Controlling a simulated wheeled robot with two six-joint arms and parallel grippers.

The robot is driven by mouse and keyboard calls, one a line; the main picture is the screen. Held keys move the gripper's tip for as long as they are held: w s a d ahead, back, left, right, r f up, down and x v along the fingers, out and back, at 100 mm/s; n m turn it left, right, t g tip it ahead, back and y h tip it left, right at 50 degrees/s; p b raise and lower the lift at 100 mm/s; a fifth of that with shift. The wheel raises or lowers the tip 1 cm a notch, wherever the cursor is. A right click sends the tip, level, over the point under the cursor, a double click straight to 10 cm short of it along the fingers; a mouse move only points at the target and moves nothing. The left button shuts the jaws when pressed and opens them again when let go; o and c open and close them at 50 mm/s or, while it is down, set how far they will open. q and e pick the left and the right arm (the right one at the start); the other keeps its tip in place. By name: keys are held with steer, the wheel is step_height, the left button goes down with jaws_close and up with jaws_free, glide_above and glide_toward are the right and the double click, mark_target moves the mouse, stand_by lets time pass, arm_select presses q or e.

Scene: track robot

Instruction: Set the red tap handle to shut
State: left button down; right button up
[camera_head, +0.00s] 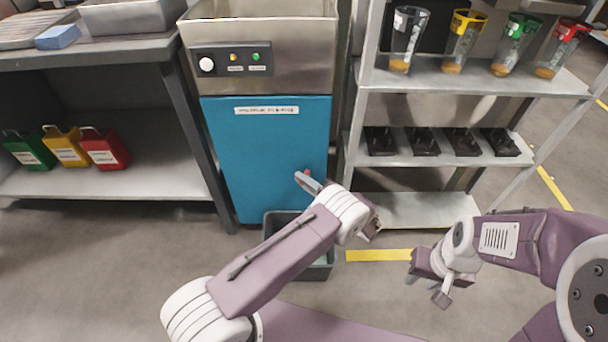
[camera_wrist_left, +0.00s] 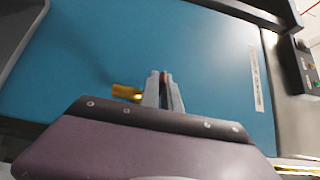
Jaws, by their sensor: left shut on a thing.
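The red tap handle (camera_head: 308,173) is a small red patch low on the front of the blue cabinet (camera_head: 265,150). In the left wrist view a thin reddish piece of the red tap handle (camera_wrist_left: 164,77) shows between my fingers, and a brass tap part (camera_wrist_left: 127,92) sticks out beside them. My left gripper (camera_head: 306,182) is at the cabinet front, and its fingers (camera_wrist_left: 163,90) are shut on the handle. The fingers hide most of the handle, so its angle is unclear. My right gripper (camera_head: 430,278) hangs over the floor, away from the cabinet; its fingers are hard to make out.
A grey bin (camera_head: 325,268) stands on the floor below the tap, partly behind my left arm. A steel shelf rack (camera_head: 425,205) stands at the right with jugs and black trays. A workbench (camera_head: 100,185) with coloured cans is at the left. Open floor lies in front.

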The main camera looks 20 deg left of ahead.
arm_select(q)
steer(key=m+t+h+p, duration=0.2)
steer(key=p, duration=0.1)
steer(key=a+m+t+h+p, duration=0.1)
steer(key=m+t+h+p, duration=0.1)
steer(key=p, duration=0.1)
steer(key=a+m+t+h+p, duration=0.1)
steer(key=m+t+h+p, duration=0.1)
steer(key=p, duration=0.1)
steer(key=shift+w+r+t+p, duration=0.2)
steer(key=shift+r+t+p, duration=0.05)
steer(key=shift+t+p, duration=0.15)
steer(key=h, duration=0.1)
steer(key=m+t+h+p, duration=0.1)
steer(key=shift+w+a+f+m+h+p, duration=0.15)
steer(key=shift+w+a+m+h+p, duration=0.1)
steer(key=shift+m+h+p, duration=0.15)
steer(key=shift+w+f+m+t+h+p, duration=0.15)
steer(key=shift+m+t+h+p, duration=0.3)
steer(key=shift+h, duration=0.45)
steer(key=shift+m, duration=0.25)
steer(key=c, duration=1.9)
jaws_free()
steer(key=shift+w, duration=0.1)
